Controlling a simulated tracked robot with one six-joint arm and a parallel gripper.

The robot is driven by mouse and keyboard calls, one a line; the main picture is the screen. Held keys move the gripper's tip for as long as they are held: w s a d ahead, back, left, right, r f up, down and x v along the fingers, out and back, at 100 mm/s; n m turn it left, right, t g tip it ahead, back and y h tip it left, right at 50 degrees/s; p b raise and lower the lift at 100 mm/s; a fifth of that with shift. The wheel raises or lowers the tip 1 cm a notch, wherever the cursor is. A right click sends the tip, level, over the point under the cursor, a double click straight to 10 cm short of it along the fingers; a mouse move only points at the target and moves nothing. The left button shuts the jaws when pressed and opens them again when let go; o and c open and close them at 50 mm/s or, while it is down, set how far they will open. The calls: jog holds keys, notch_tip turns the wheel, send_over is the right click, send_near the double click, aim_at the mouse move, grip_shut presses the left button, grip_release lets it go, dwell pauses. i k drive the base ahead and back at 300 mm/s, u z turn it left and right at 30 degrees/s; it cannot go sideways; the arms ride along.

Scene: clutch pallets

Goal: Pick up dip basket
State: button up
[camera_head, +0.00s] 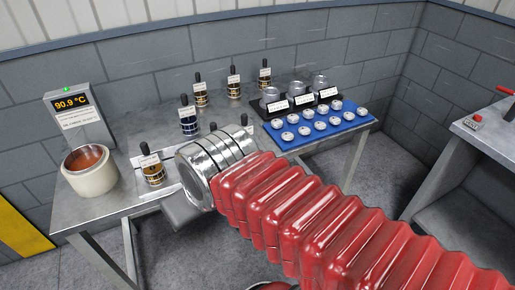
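I cannot make out a dip basket in this view; it may be hidden behind my arm. My red ribbed arm with a silver wrist reaches from the lower right over the metal table (95,208). Of my gripper (181,211), one grey finger shows below and left of the wrist, near the table's front edge. The wrist hides the rest, so its opening and anything in it cannot be seen. A white pot (88,177) with orange-brown contents stands on the table's left, apart from my gripper. An amber bottle (152,170) stands between them.
A display (72,104) reading 90.9 °C stands behind the pot. Several dropper bottles (189,121) stand along the back. A blue tray (350,122) of small metal cups and a black tray (263,113) of labelled metal jars lie right. Another bench (485,135) stands far right.

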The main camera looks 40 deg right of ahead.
aim_at(244, 117)
jog(key=k, duration=0.5)
jog(key=z, duration=0.5)
jog(key=i, duration=0.95)
jog(key=z, duration=0.55)
